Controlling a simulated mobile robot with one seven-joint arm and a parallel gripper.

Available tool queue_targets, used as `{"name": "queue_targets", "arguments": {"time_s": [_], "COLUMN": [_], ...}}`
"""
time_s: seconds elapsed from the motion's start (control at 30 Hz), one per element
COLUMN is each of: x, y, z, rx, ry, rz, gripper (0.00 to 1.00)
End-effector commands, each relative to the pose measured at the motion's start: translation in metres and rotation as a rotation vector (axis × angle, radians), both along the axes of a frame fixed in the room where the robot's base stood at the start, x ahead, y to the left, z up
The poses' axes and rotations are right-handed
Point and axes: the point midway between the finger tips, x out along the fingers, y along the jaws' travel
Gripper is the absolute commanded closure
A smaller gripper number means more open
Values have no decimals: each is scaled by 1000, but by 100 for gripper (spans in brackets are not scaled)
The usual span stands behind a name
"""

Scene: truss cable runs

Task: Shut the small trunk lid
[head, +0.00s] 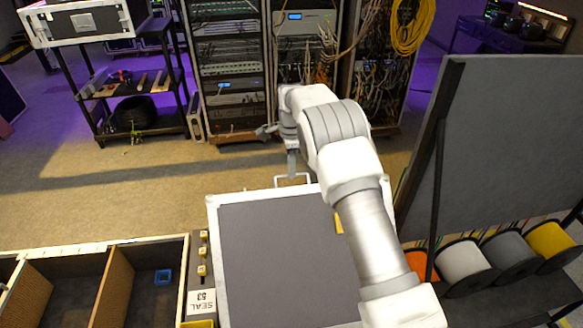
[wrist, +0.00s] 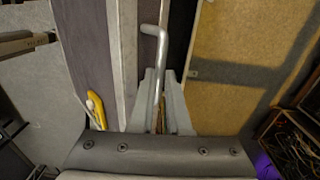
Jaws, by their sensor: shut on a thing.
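The small trunk lid (head: 275,260) is a dark grey panel with a pale metal frame, at the bottom centre of the head view. It seems tilted up at its far edge, but I cannot tell its exact angle. A thin metal handle (head: 292,178) stands out from that far edge. My gripper (head: 291,160) is shut on this handle. In the wrist view the bent handle rod (wrist: 161,60) runs between the fingers of my gripper (wrist: 158,85), and the lid's grey face (wrist: 88,45) lies to the left. My arm hides the lid's right side.
A wooden-edged box (head: 110,255) with dividers and a blue piece stands at left, beside a strip marked SEAL 53 (head: 201,302). A large dark panel (head: 510,150) and cable spools (head: 465,262) are at right. Equipment racks (head: 228,70) stand behind. The floor between is clear.

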Motion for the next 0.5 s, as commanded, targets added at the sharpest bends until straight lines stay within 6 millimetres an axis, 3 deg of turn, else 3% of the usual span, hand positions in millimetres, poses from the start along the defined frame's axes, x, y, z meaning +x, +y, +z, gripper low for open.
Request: {"name": "queue_targets", "arguments": {"time_s": [0.47, 0.5], "x": [8, 8], "y": [2, 2], "z": [7, 7], "rx": [8, 8], "ry": [-23, -23], "rz": [1, 1], "gripper": [100, 80]}}
